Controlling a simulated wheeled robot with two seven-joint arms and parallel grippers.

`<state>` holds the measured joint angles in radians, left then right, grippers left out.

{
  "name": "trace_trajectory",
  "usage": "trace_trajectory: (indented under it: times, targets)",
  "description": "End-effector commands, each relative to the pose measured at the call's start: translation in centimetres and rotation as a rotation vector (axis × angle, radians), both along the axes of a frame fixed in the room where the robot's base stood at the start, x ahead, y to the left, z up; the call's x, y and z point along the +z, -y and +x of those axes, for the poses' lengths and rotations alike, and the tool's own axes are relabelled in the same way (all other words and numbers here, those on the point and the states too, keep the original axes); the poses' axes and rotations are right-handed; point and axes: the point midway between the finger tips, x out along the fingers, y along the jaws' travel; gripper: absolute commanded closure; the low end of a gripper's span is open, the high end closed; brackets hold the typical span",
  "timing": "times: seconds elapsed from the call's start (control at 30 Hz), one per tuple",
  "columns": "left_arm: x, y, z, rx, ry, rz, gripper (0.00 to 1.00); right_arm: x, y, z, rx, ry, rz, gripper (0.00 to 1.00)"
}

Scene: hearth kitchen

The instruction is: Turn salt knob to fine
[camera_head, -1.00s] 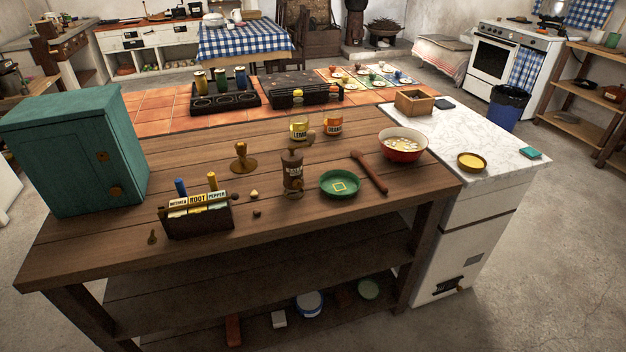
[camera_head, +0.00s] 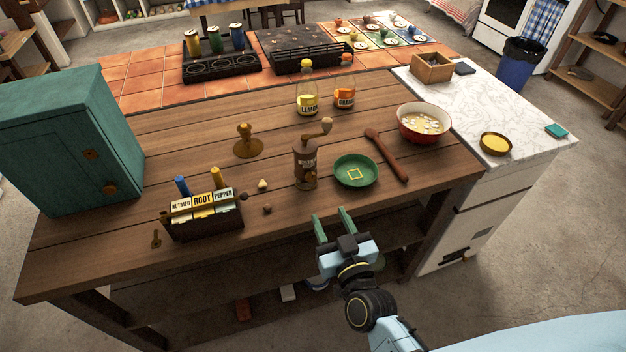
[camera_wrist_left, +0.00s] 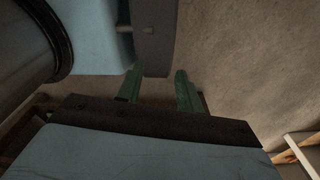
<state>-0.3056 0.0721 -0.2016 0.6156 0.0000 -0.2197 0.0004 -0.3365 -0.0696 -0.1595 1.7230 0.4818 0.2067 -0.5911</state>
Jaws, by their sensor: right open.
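No knob marked salt or fine can be read in these views. A brown grinder (camera_head: 306,168) with a crank stands upright on the wooden table; its label is too small to read surely. Three capped jars, yellow (camera_head: 192,44), green (camera_head: 214,39) and blue (camera_head: 237,37), stand in a black rack at the back; their markings are unreadable. My right gripper (camera_head: 332,213) is open and empty at the table's front edge, in front of the grinder and apart from it. My left gripper (camera_wrist_left: 158,90) shows only in the left wrist view, its green fingers apart and empty above the floor.
A green dish (camera_head: 356,171), a wooden pin (camera_head: 387,154) and a red bowl (camera_head: 424,122) lie right of the grinder. A labelled spice box (camera_head: 205,222) and teal cabinet (camera_head: 62,135) stand left. Lemon (camera_head: 307,100) and orange (camera_head: 344,96) jars stand behind.

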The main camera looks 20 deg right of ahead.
Motion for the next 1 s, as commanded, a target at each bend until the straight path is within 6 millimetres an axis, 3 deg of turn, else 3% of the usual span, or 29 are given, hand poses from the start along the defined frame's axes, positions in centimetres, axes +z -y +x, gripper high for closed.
trace_trajectory:
  times: [0.3,0.5,0.7,1.0]
  targets:
    - [-0.8,-0.5,0.1,-0.002,0.001,0.006,0.64,0.0,-0.3,6.9,0.001,0.003,0.0,0.55]
    - [-1.2,-0.8,0.8,-0.004,0.012,0.01,0.64,-0.1,-0.4,9.9,0.001,0.001,0.0,0.55]
    - [-1.3,-1.6,0.9,-0.007,0.013,0.019,0.64,-0.1,-0.4,11.1,0.002,-0.001,0.001,0.55]
    - [-1.3,-2.0,0.9,-0.008,0.013,0.026,0.64,0.0,-0.4,11.2,0.002,-0.001,0.0,0.58]
